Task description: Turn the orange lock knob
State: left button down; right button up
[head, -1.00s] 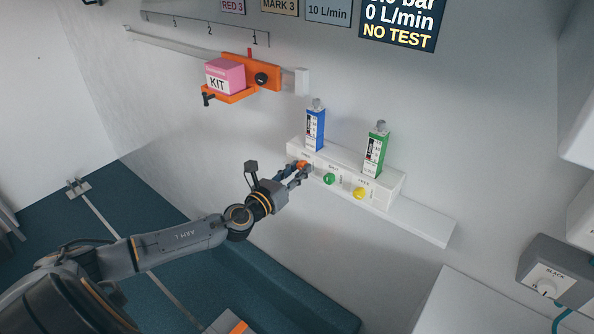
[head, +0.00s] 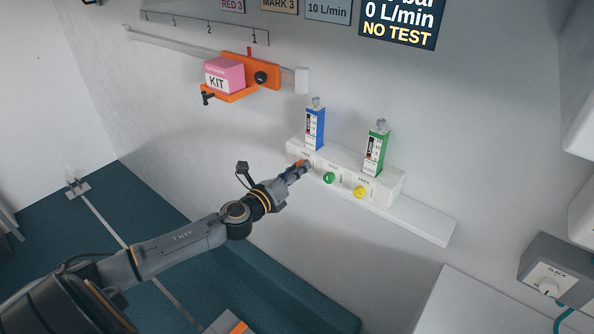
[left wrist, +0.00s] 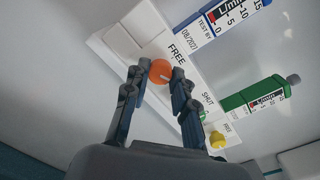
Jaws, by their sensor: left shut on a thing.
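The orange lock knob (head: 299,163) is the leftmost of three round knobs on a white wall panel (head: 392,188). In the left wrist view the orange knob (left wrist: 160,71) sits between my fingertips, with a pale mark on its face and the word FREE beside it. My left gripper (head: 301,168) is shut on this knob, and its fingers partly cover the knob in the head view. My right gripper is not in view.
A green knob (head: 328,178) and a yellow knob (head: 360,192) sit close to the right. Blue (head: 314,130) and green (head: 376,150) flow meters stand above the panel. An orange bracket with a pink kit box (head: 225,76) is on a rail at upper left.

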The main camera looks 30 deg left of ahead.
pick_arm(q)
jog(key=n+p, duration=0.2)
jog(key=n, duration=0.9)
jog(key=shift+r+h+p, duration=0.15)
jog(key=shift+h+p, duration=0.15)
dwell(0.4)
jog(key=c, duration=1.1)
grip_release()
jog(key=shift+a, duration=0.1)
jog(key=shift+s, duration=0.1)
jog(key=s, duration=1.1)
jog(key=shift+s+a+r, duration=0.2)
jog(key=shift+s+a, duration=0.2)
